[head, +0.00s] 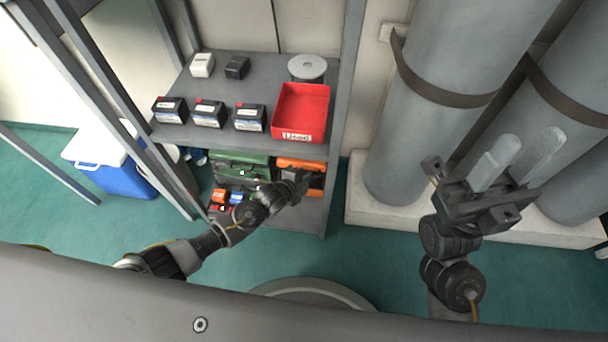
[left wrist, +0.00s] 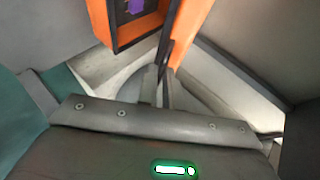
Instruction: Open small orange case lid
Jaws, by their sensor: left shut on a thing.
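The small orange case (head: 300,163) is on the shelf below the red bin, partly hidden by my left gripper (head: 303,180). In the left wrist view the case body (left wrist: 128,40) has a dark rim and an open front, with something purple inside. Its orange lid (left wrist: 188,32) stands apart from the body at an angle. My left gripper's fingers (left wrist: 160,85) are shut on the lid's dark edge. My right gripper (head: 528,140) is open and empty, raised in front of the grey cylinders, away from the case.
A shelf post (head: 341,120) stands close right of my left gripper. Large cylinders (head: 410,140) fill the right.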

